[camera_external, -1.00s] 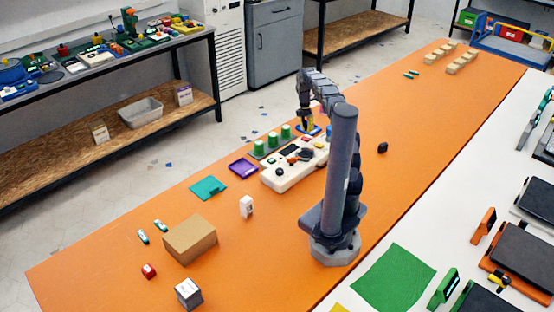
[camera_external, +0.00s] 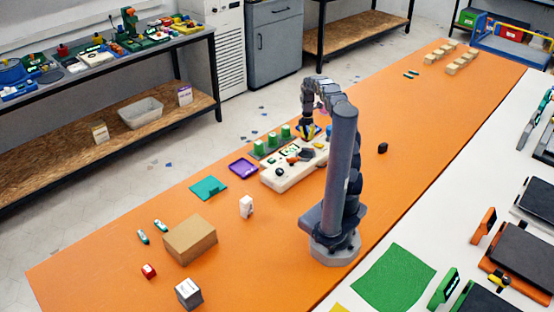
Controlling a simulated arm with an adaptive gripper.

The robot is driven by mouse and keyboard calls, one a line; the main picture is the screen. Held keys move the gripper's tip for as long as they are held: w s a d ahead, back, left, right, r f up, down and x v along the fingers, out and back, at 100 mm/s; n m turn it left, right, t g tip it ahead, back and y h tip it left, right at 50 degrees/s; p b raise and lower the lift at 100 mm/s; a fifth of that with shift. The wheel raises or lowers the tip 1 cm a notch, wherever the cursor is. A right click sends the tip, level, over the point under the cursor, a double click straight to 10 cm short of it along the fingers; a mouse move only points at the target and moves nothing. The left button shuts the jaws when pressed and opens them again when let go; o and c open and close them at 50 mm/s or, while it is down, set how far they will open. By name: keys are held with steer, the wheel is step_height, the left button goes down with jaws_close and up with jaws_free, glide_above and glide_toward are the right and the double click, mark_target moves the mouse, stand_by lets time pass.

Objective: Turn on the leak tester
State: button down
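A cream-white device with several controls on its top (camera_external: 285,179), which looks like the leak tester, lies on the orange table near my arm. A round black knob is at its near left, and a small dark panel with light marks is near its far left edge. My gripper (camera_external: 306,134) points down at the far end of this device, next to a blue and yellow item (camera_external: 314,131). The fingers are too small and dark to tell whether they are open or touching anything.
Green cylinders (camera_external: 272,140) stand on a base just behind the device. A purple tray (camera_external: 242,168), a teal piece (camera_external: 208,188), a white block (camera_external: 246,207) and a cardboard box (camera_external: 190,239) lie to the left. A black piece (camera_external: 382,148) lies right of my arm.

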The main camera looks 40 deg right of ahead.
steer(key=shift+s+f+t, duration=0.35)
steer(key=shift+f+t, duration=0.1)
steer(key=shift+t, duration=0.15)
steer(key=shift+w, duration=0.1)
steer(key=shift+w+a+r, duration=0.1)
steer(key=shift+w+r, duration=0.1)
steer(key=shift+w, duration=0.65)
steer(key=shift+r, duration=0.15)
step_height(320, 180, up, 14)
steer(key=shift+w, duration=0.25)
steer(key=shift+w, duration=0.1)
